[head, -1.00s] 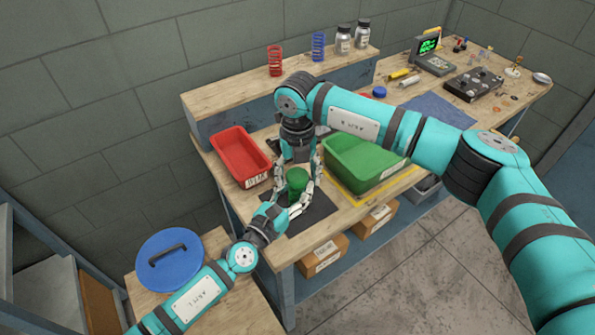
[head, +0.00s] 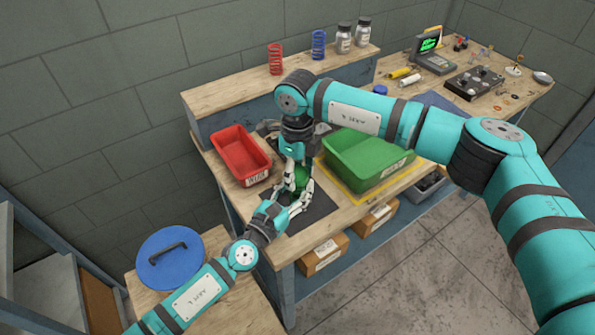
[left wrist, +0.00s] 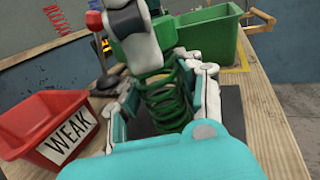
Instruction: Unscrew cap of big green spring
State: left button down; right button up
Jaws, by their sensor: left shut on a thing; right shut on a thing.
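The big green spring (left wrist: 168,98) stands upright over the dark mat in the left wrist view. In the head view only a little of its green (head: 302,182) shows between the fingers. My left gripper (head: 291,199) comes in low from the front left and is shut on the spring's body; its fingers flank the coils in the left wrist view (left wrist: 168,100). My right gripper (head: 300,170) points down from above and is shut at the spring's top, on the cap. The cap is mostly hidden by its fingers, so I cannot tell how far it is turned.
A red bin (head: 240,156) marked WEAK stands left of the spring, and a green bin (head: 368,160) stands close on the right. A red spring (head: 275,60) and a blue spring (head: 319,45) stand on the back shelf. Bare dark mat (head: 310,212) lies in front.

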jog(key=shift+d+r, duration=0.1)
jog(key=shift+r, duration=0.05)
dwell(0.6)
jog(key=shift+r, duration=1)
jog(key=shift+r, duration=2)
pick_arm(q)
jog(key=c, duration=0.8)
grip_release()
jog(key=shift+o, duration=0.2)
jog(key=v, duration=1.1)
jog(key=shift+s+a, duration=0.3)
jog(key=shift+s, duration=0.15)
